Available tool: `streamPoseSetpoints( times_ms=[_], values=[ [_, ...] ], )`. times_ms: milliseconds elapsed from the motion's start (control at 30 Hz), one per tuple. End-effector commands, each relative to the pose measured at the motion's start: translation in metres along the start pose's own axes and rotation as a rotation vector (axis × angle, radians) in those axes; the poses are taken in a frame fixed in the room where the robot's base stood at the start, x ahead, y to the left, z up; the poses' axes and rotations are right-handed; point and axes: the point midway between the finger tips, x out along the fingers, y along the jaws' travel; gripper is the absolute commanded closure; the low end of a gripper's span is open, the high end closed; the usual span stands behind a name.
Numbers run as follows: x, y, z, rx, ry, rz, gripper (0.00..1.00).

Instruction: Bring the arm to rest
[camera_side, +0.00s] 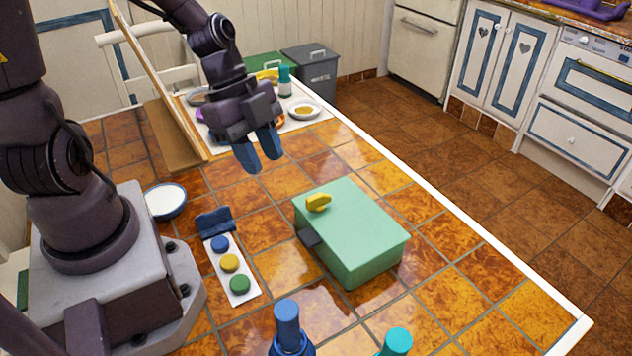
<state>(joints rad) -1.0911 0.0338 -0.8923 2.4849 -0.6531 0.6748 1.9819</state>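My gripper (258,160) hangs above the tiled table in the upper middle of the side view, fingers pointing down. Its two blue fingers look a little apart, with nothing seen between them. It is above and to the left of a green box (365,235) and touches nothing that I can see. The green box has a yellow knob (318,202) on its top and a dark part on its left side.
A strip with blue, yellow and green buttons (229,262) lies left of the box. A blue bottle (287,325) and a teal-topped one (397,342) stand in front. A white dish (165,201) is left. Behind my gripper are a small bowl (304,109) and a wooden panel (172,135).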

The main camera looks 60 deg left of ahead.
Motion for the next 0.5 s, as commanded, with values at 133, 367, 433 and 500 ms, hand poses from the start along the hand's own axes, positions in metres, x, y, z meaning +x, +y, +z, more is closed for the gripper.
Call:
streamPoseSetpoints(
  times_ms=[133, 367, 433, 500],
  values=[
    [-0.011, 0.004, 0.02, -0.384, -0.082, -0.004, 0.67],
    [-0.043, 0.012, 0.035, -0.883, -0.239, -0.142, 0.67],
    [-0.057, 0.015, 0.035, -1.015, -0.266, -0.22, 0.67],
    [-0.073, 0.018, 0.032, -1.136, -0.269, -0.313, 0.67]
  ],
)
